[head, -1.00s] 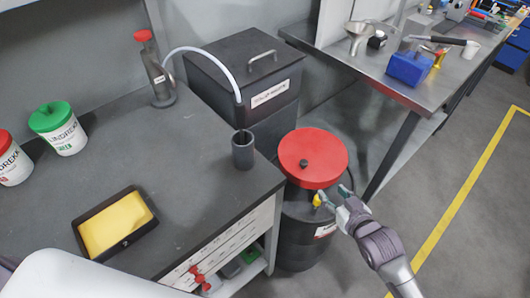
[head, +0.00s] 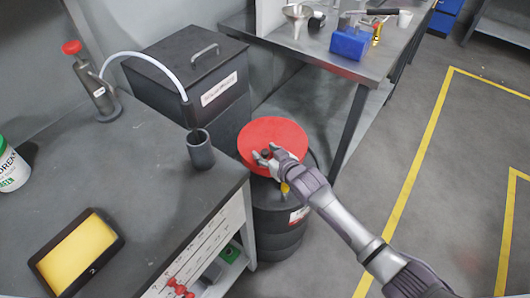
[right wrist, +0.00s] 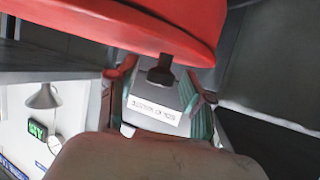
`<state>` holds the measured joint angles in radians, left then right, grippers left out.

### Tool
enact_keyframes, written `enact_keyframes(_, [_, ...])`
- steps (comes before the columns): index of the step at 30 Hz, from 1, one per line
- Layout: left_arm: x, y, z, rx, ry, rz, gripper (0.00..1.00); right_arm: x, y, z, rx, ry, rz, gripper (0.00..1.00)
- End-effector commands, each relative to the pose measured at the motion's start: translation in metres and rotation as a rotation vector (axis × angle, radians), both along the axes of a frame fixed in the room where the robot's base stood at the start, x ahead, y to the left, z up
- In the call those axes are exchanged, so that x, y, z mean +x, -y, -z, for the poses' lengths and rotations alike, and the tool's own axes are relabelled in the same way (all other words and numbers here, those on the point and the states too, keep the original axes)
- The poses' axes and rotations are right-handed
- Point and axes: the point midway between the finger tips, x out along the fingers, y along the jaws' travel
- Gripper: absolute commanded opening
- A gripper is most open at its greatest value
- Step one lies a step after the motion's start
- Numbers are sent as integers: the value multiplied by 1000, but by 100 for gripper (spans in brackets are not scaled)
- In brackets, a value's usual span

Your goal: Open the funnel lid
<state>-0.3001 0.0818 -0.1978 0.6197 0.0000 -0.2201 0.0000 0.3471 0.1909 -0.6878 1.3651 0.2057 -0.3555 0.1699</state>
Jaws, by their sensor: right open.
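The red round funnel lid (head: 285,131) lies on top of a black drum (head: 277,225) beside the workbench. A small black knob (head: 265,153) stands on the lid. My right gripper (head: 268,159) is over the near side of the lid, its fingers at the knob. The right wrist view shows the red lid (right wrist: 150,22) large at the top, with the black knob (right wrist: 161,72) between my two parted fingers (right wrist: 160,95). I cannot tell whether the fingers touch it. My left gripper is not in view.
A black lidded bin (head: 180,70) stands behind the drum. A steel table (head: 330,55) stands behind right. Open floor lies right.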

Motion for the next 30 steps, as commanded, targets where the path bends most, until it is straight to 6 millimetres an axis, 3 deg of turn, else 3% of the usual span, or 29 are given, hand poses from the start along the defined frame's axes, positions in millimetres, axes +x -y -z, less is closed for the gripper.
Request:
enact_keyframes(12, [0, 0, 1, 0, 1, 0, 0, 6, -3, 2, 0, 0, 0, 49])
enact_keyframes(21, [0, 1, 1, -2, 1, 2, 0, 5, -3, 2, -1, 0, 0, 0])
enact_keyframes(30, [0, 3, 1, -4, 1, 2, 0, 5, -3, 2, 0, 0, 0, 0])
